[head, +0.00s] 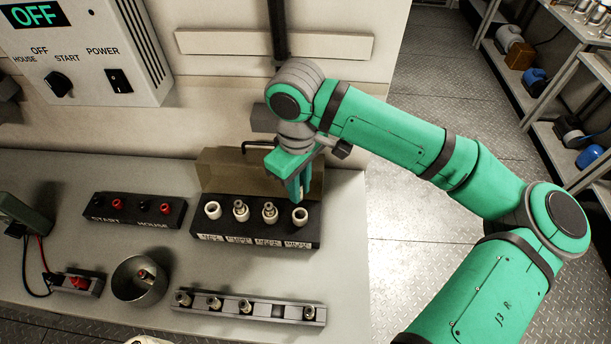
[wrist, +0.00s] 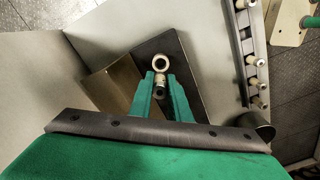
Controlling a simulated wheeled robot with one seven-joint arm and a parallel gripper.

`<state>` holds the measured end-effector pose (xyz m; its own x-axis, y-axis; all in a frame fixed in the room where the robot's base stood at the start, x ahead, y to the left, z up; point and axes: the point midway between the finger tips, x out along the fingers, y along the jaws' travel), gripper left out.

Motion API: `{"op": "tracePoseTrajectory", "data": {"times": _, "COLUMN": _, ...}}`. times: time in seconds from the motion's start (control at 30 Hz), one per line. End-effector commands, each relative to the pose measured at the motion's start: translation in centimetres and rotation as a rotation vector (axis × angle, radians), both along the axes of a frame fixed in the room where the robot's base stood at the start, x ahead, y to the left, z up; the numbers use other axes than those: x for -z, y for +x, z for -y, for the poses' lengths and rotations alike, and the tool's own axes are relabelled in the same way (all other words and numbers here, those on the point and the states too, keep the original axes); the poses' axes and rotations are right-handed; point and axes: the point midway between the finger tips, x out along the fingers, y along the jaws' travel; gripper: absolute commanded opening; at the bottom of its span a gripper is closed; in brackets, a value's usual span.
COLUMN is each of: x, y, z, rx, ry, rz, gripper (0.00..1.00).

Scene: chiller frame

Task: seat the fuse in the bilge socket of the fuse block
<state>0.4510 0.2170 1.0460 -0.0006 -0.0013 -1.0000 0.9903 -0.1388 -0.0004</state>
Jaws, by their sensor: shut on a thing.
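The fuse block (head: 255,239) is a dark strip on the bench with a row of white round sockets and white labels on its front. The labels are too small to read surely. The two middle sockets hold metal-tipped fuses. The leftmost socket (head: 212,210) and the rightmost socket (head: 299,216) show dark openings. My gripper (head: 299,192) points down just above and behind the rightmost socket. In the wrist view my gripper (wrist: 161,92) is shut on the fuse (wrist: 160,82), a small pale and dark cylinder. A white socket ring (wrist: 163,63) shows just beyond it. The head view hides the held fuse.
A raised brown cover (head: 222,172) stands behind the block. A fuse rail (head: 262,307) with several fuses and a metal bowl (head: 124,290) lie in front. A START/HOUSE strip (head: 130,213) is at left. The control box (head: 90,75) reads OFF.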

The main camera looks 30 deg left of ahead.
Motion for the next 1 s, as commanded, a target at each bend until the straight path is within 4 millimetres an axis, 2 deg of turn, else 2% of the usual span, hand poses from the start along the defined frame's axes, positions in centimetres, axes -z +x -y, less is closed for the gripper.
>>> {"op": "tracePoseTrajectory", "data": {"times": 0.4, "x": 0.3, "y": 0.0, "z": 0.4, "rx": 0.002, "ry": -0.003, "rz": -0.002, "gripper": 0.00}}
{"op": "tracePoseTrajectory", "data": {"times": 1.0, "x": 4.9, "y": 0.0, "z": 0.3, "rx": 0.000, "ry": -0.003, "rz": -0.001, "gripper": 0.00}}
